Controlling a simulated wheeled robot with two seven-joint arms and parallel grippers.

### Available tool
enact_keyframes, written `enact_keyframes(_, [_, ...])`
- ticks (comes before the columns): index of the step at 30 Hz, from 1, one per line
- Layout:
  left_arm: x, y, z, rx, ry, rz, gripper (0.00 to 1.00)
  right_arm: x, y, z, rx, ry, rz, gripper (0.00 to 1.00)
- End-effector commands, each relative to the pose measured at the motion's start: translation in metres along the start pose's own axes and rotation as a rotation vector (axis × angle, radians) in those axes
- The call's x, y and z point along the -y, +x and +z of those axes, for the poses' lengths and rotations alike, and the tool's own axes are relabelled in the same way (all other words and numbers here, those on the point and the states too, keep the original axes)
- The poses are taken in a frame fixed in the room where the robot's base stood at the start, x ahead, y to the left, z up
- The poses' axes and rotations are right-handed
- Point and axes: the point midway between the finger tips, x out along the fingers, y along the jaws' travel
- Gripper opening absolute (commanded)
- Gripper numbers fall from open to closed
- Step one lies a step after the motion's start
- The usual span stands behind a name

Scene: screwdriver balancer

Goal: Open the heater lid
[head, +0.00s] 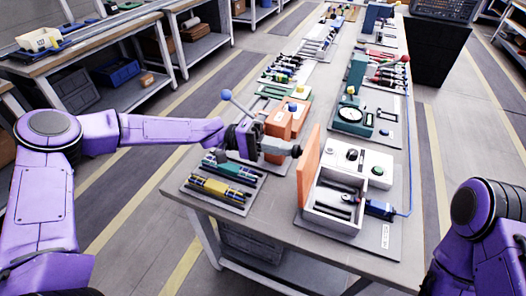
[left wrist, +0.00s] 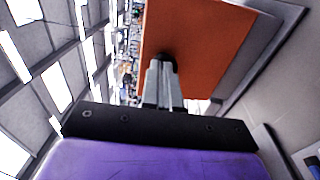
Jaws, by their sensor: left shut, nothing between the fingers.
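The heater is a light grey box (head: 331,212) on the right half of the near table end. Its orange lid (head: 308,165) stands upright at the box's left side, so the inside shows, with dark parts in it. A dark round knob (head: 296,151) sits on the lid's left face. My left gripper (head: 279,147) is shut and empty, its fingers pointing at the knob from the left. In the left wrist view the shut fingers (left wrist: 163,75) end at the knob on the orange lid (left wrist: 200,40); I cannot tell whether they touch. My right gripper is out of view.
A control panel (head: 362,160) with a dial and green button adjoins the heater. A blue connector (head: 378,208) with a cable is at its right. Orange blocks (head: 279,122) and a tray of yellow and green tools (head: 218,192) stand near my left arm. The table's front strip is bare.

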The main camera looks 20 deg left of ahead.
Motion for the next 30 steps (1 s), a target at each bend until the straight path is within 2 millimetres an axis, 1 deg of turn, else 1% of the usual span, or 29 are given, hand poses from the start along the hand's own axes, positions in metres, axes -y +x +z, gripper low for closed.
enact_keyframes(1, [-0.004,0.004,0.0,0.004,0.001,-0.02,0.0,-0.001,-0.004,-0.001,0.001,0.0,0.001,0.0])
enact_keyframes(5, [-0.004,0.006,0.0,0.002,0.001,-0.04,0.0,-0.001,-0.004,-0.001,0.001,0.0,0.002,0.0])
enact_keyframes(12, [-0.004,0.004,0.0,-0.001,0.001,-0.038,0.0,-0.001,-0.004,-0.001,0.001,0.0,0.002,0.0])
enact_keyframes(15, [-0.004,-0.002,0.0,-0.003,0.002,-0.038,0.0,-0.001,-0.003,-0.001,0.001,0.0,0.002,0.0])
enact_keyframes(17, [-0.004,-0.011,0.0,-0.004,0.002,-0.038,0.0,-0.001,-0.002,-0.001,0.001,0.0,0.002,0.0])
enact_keyframes(20, [-0.004,-0.035,0.0,-0.006,0.002,-0.039,0.0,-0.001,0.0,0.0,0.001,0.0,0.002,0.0])
enact_keyframes(24, [-0.002,-0.076,0.0,-0.005,0.005,-0.039,0.0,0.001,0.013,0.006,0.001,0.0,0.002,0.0])
enact_keyframes(27, [-0.004,-0.101,0.0,-0.004,0.004,-0.038,0.0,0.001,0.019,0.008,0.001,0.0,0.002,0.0])
enact_keyframes(30, [-0.005,-0.119,0.001,-0.002,0.002,-0.039,0.0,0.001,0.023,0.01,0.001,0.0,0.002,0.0])
